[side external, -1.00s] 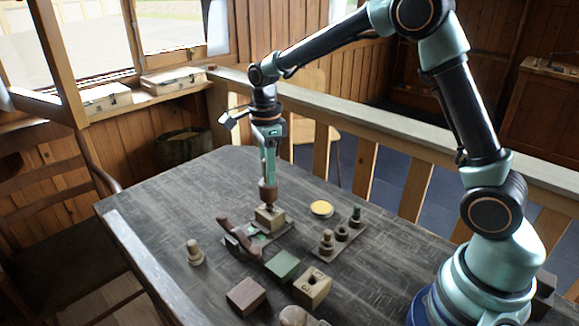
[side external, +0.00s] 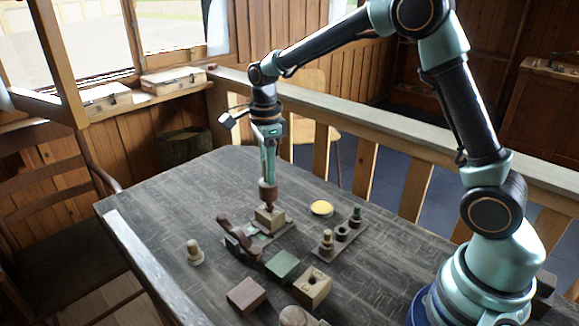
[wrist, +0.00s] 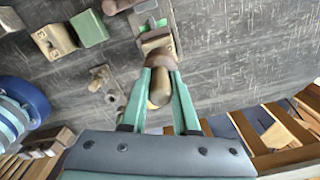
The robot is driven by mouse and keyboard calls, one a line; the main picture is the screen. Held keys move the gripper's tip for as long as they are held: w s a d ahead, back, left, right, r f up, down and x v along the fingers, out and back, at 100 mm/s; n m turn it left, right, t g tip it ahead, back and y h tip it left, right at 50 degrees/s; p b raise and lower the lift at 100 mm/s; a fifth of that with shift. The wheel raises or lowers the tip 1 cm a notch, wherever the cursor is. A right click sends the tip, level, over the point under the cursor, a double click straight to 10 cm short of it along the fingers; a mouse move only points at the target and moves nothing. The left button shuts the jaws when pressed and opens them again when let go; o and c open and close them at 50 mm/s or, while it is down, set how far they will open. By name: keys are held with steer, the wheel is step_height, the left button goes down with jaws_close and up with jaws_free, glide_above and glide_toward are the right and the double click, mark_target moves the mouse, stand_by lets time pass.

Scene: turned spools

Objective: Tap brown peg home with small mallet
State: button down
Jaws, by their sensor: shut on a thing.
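My gripper (side external: 268,176) is shut on the small mallet (side external: 268,193), which hangs upright with its brown head down. In the wrist view the mallet's pale handle (wrist: 160,88) stands between the two green fingers, with the brown head beyond them. The head is directly over a light wooden block (side external: 270,218), which also shows in the wrist view (wrist: 156,42). A narrow dark brown bit, seemingly the brown peg (side external: 269,208), shows between head and block. The head hides most of it, and I cannot tell whether they touch.
A dark brown plane-like tool (side external: 240,240) lies just left of the block. A green block (side external: 282,264), a brown block (side external: 247,295) and a holed block (side external: 312,288) stand nearer. A rack with spools (side external: 340,240) and a yellow disc (side external: 321,208) are right. A spool (side external: 194,252) stands left.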

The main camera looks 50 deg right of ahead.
steer(key=shift+f, duration=0.35)
steer(key=shift+r, duration=0.15)
steer(key=shift+r, duration=1)
steer(key=shift+f, duration=1.45)
